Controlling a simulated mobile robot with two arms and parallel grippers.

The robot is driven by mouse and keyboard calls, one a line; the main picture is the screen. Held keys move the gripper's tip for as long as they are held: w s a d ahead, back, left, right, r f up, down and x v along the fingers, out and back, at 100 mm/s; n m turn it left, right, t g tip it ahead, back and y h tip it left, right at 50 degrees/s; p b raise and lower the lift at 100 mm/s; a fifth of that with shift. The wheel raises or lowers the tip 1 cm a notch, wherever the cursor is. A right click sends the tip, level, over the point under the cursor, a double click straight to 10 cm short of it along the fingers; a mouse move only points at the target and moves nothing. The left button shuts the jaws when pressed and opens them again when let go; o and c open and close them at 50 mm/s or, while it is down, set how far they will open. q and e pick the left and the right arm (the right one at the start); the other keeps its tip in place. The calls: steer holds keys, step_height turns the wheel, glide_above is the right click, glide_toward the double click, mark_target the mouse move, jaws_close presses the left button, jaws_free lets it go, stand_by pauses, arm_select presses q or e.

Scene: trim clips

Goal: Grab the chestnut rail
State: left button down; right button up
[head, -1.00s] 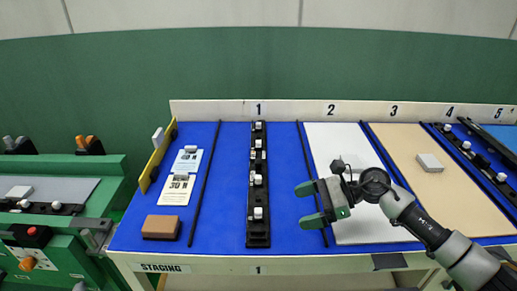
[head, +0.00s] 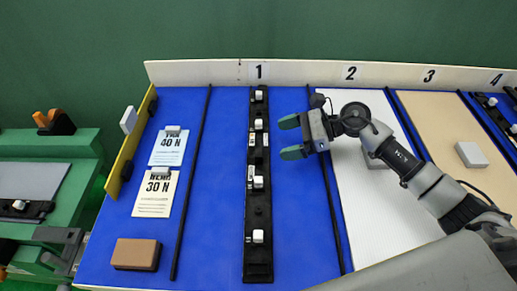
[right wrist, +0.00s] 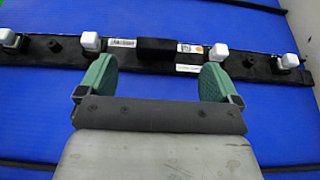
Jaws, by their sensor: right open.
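A long black rail (head: 258,205) with several white clips lies in lane 1 on the blue mat; it also shows across the right wrist view (right wrist: 190,68). It looks black, and I see no chestnut-coloured rail. My right gripper (head: 290,137) is open and empty, to the right of the rail in the head view, its green fingers pointing at it. In the right wrist view the fingers (right wrist: 155,82) are spread either side of the rail's raised black middle block (right wrist: 155,50). I cannot tell whether they touch the rail. My left gripper is out of view.
A brown block (head: 136,254) and two cards, 40 N (head: 170,147) and 30 N (head: 155,191), lie in staging at left. A thin black divider (head: 190,185) runs between staging and lane 1. A white panel (head: 375,215) fills lane 2; a grey block (head: 471,154) lies in lane 3.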

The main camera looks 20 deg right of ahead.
mark_target(257, 148)
steer(key=shift+w+a+f, duration=0.2)
steer(key=shift+a+f, duration=0.1)
steer(key=shift+a, duration=0.3)
steer(key=x, duration=0.2)
steer(key=p+x, duration=0.1)
steer(key=x, duration=0.1)
steer(key=shift+s+a+f, duration=0.15)
steer(key=shift+a+f, duration=0.05)
steer(key=shift+f, duration=0.05)
steer(key=shift+a+f, duration=0.2)
steer(key=shift+a, duration=0.05)
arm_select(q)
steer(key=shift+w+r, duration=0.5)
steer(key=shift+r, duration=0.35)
arm_select(e)
steer(key=shift+d, duration=0.1)
steer(key=shift+c, duration=0.2)
steer(key=shift+c, duration=1.3)
steer(key=c, duration=0.9)
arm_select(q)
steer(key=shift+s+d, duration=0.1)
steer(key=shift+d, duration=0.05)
arm_select(e)
steer(key=shift+r, duration=0.15)
